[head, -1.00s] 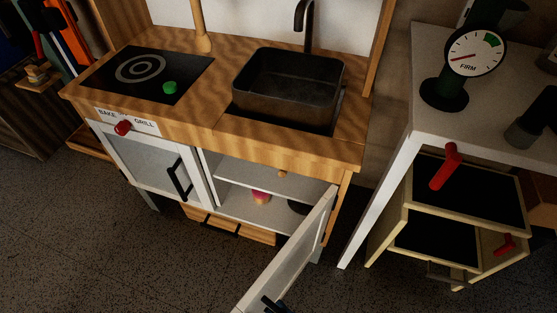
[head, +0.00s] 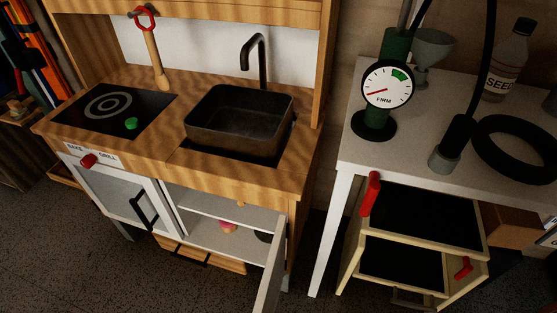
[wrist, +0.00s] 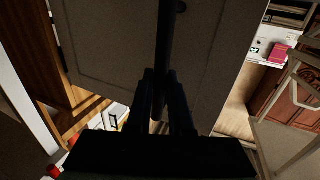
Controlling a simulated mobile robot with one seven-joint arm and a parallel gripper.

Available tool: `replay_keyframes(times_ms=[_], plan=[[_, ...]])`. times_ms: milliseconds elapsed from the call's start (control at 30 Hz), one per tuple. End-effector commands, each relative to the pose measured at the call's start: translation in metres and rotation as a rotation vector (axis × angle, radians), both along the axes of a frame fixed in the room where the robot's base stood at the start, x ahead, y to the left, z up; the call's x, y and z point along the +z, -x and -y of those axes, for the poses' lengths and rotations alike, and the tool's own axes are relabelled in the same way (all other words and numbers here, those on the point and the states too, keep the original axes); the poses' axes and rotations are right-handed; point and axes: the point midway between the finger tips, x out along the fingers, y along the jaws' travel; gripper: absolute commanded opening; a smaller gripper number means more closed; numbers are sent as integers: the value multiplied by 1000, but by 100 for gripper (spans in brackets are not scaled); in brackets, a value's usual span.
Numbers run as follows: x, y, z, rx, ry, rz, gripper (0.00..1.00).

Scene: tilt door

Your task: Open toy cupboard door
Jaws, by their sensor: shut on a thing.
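The toy cupboard door (head: 270,271) hangs open at the right side of the toy kitchen in the head view. It is seen nearly edge-on and runs out of the bottom of the picture. In the wrist view its grey panel (wrist: 105,45) fills the upper middle, with a long dark bar handle (wrist: 165,35) down it. My gripper (wrist: 160,92) is shut on the handle, one dark finger on each side. The handle and my gripper are out of the head view. The cupboard's inside (head: 205,230) shows a shelf and a small pink thing (head: 228,225).
A second white door (head: 115,195) with a black handle is closed at the left. Dark floor shows between kitchen and table.

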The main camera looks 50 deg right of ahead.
Motion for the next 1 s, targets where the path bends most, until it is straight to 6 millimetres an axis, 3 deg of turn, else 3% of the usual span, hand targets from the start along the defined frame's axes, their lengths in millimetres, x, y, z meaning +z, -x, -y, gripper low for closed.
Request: replay_keyframes(times_ms=[267,300,467,1000], plan=[[-1,0,6,-16,0,-4,0],[-1,0,6,-16,0,-4,23],[0,0,5,-13,1,-3,49],[0,3,2,-6,0,-2,49]])
